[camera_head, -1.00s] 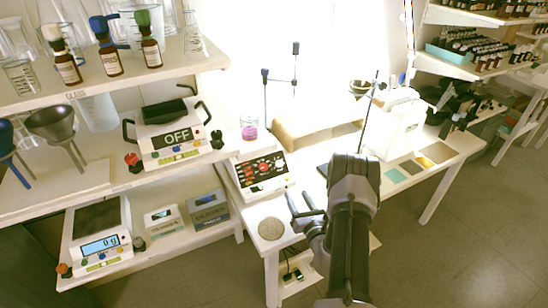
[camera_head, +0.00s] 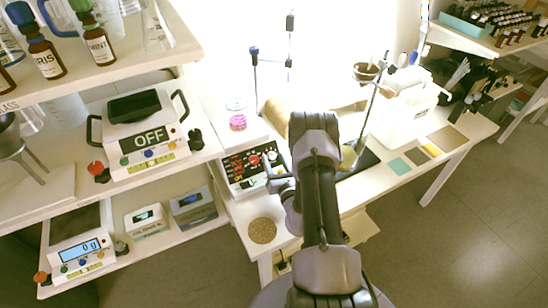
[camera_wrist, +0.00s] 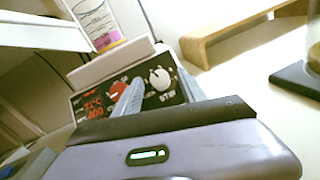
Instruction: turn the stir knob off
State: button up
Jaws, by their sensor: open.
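The hot-plate stirrer has a dark front panel (camera_head: 240,172) with red digits, and its top plate carries a beaker of pink liquid (camera_head: 238,120). In the wrist view, the white stir knob (camera_wrist: 160,78) is at the right of the panel above the "STIR" label, and a red knob (camera_wrist: 118,90) is to its left. My gripper (camera_head: 274,172) is open in front of the panel's right side. In the wrist view its fingers (camera_wrist: 160,86) flank the stir knob in the picture. I cannot tell whether they touch it. My arm hides part of the stirrer in the head view.
A round cork mat (camera_head: 262,231) lies on the bench in front of the stirrer. A scale reading OFF (camera_head: 150,140) stands on the shelf to the left. A wooden stand (camera_wrist: 230,35) is behind, and a stand with a dark base (camera_wrist: 300,78) is to the right.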

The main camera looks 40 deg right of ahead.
grip_shut()
jog(key=shift+n, duration=0.3)
jog(key=n+y, duration=0.1)
jog(key=n+t+y+b, duration=0.1)
jog(key=n, duration=0.1)
jog(key=n+y+b, duration=0.1)
jog(key=shift+s+d+n+y, duration=0.15)
jog(key=shift+d+n+y, duration=0.15)
jog(key=shift+d+n, duration=0.1)
jog(key=n+y, duration=0.1)
jog(key=n, duration=0.1)
jog(key=n+y+b, duration=0.1)
jog(key=n+y, duration=0.1)
jog(key=n+y+b, duration=0.1)
jog(key=n, duration=0.1)
jog(key=shift+d, duration=0.25)
jog(key=n+y, duration=0.1)
jog(key=n, duration=0.1)
jog(key=n+g+y+b, duration=0.1)
jog(key=n+y, duration=0.1)
jog(key=n, duration=0.1)
jog(key=shift+d+r+g, duration=0.2)
jog(key=shift+g, duration=0.1)
jog(key=shift+w+d+r+n+g+y+b, duration=0.15)
jog(key=shift+n+g+y+b, duration=0.4)
jog(key=shift+n, duration=0.55)
jog(key=shift+w+r+n+g+y+b, duration=0.1)
jog(key=shift+n+g+y+b, duration=0.2)
jog(key=shift+n+g+y, duration=0.55)
jog(key=shift+n, duration=0.45)
